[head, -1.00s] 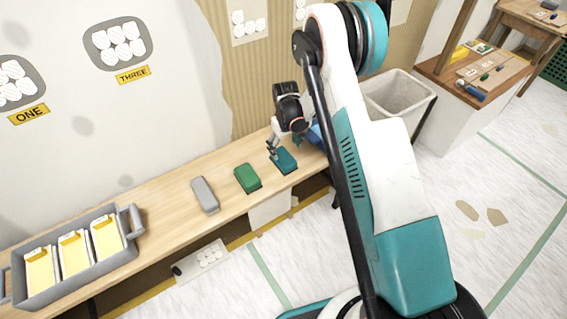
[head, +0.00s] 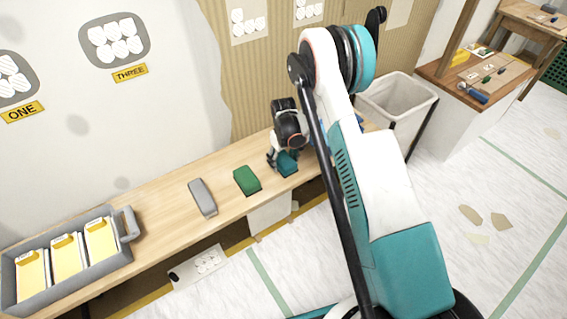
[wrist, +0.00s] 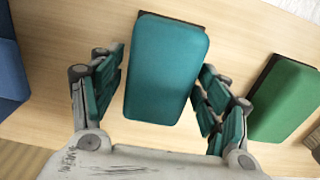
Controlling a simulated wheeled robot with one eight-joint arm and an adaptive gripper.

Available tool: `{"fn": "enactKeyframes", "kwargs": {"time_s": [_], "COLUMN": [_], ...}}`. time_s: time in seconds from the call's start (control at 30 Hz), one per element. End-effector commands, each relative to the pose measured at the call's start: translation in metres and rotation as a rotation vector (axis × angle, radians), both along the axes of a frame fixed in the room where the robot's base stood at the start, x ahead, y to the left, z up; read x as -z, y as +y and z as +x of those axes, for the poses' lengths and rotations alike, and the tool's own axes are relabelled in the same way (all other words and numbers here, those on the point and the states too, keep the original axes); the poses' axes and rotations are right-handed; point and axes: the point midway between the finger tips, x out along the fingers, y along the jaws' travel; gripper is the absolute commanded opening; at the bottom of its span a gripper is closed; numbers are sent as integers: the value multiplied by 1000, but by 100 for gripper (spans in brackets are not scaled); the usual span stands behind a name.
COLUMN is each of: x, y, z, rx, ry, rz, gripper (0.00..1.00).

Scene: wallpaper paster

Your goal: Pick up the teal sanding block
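In the wrist view the teal block (wrist: 166,68) sits between the two fingers of my gripper (wrist: 160,88).
A green block (head: 247,180) and a grey block (head: 202,197) lie to the left on the bench (head: 165,200). A blue item (wrist: 10,75) is at the wrist view's left edge. A grey tray (head: 125,262) stands at the far left. A bin (head: 395,100) stands right.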

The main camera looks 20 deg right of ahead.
Motion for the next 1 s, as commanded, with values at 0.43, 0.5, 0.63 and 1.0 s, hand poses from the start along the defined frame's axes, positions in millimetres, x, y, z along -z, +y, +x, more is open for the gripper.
{"fn": "enactKeyframes", "kwargs": {"time_s": [0.43,0.5,0.63,1.0], "x": [0,-2,-11,-88], "y": [0,0,0,0], "z": [0,0,0,0], "rx": [0,0,0,0], "ry": [0,0,0,0], "rz": [0,0,0,0], "gripper": [28,28,28,28]}}
